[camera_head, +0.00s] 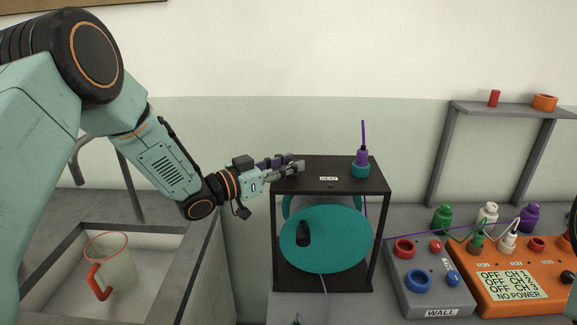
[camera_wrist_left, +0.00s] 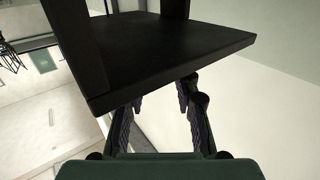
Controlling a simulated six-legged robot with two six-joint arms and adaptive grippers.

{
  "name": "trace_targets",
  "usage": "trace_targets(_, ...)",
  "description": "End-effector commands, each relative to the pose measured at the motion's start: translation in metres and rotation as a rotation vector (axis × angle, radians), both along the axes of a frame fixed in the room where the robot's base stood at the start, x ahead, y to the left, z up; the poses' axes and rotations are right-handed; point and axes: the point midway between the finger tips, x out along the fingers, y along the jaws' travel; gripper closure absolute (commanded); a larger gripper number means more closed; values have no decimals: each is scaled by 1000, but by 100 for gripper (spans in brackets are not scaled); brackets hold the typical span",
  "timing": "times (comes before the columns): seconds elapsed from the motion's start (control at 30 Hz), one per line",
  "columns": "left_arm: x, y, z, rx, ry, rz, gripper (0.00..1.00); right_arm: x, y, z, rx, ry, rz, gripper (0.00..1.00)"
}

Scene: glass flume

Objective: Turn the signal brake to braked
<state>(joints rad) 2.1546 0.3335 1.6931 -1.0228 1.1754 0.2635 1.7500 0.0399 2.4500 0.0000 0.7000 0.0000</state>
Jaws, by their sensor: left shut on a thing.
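A black reel frame (camera_head: 330,166) stands in the middle of the head view, with a small white label on its top. It holds a teal reel disc (camera_head: 335,245) with a black crank knob (camera_head: 303,233). My left gripper (camera_head: 298,166) reaches in from the left to the frame's top left corner. It is shut on a small part there, seemingly the signal brake, which the fingers hide; its setting cannot be read. In the left wrist view the fingers (camera_wrist_left: 165,98) go partly behind the frame's dark panel (camera_wrist_left: 165,55). My right gripper is not in view.
A purple plug (camera_head: 362,158) stands in a teal ring on the frame top. A grey wall box (camera_head: 428,290) and an orange channel box (camera_head: 525,280) reading "NO POWER" are at right. A sunken basin with a red-handled jug (camera_head: 112,265) is at left.

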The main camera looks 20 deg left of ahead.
Motion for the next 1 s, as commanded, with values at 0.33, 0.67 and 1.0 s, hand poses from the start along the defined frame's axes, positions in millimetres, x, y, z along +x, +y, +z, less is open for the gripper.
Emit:
trace_targets(0.33, 5, 4, 0, 3, -7, -289, 100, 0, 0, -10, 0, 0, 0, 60)
trace_targets(0.67, 8, 5, -2, 3, -5, -514, 100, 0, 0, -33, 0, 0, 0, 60)
trace_targets(1.0, 9, 5, -1, 0, -5, -659, 100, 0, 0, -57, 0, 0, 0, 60)
